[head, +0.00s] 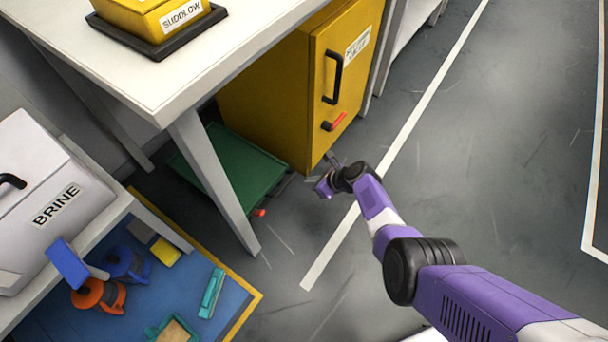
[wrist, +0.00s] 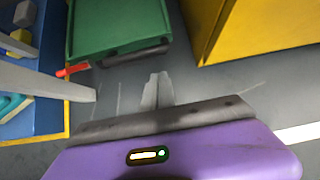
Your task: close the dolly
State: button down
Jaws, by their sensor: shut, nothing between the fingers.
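The dolly, a flat green platform (head: 232,172), sits low on the floor under the white table, partly hidden by the table's leg. It also shows in the wrist view (wrist: 118,28), with a dark bar along its near edge and a red piece (wrist: 73,70) at its near left corner. The red piece shows in the head view too (head: 260,212). My gripper (head: 326,184) is low near the floor, to the right of the dolly and in front of the yellow cabinet. In the wrist view its fingers (wrist: 158,88) are shut and empty, apart from the dolly's near edge.
The yellow cabinet (head: 285,95) with a black handle and red latch stands right of the dolly. The white table (head: 160,70) and its leg (head: 210,175) overhang the dolly. A blue mat (head: 185,290) with small items lies front left. Floor on the right is clear.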

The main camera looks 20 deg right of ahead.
jog(key=p+v, duration=0.6)
jog(key=v, duration=0.3)
jog(key=shift+d, duration=0.1)
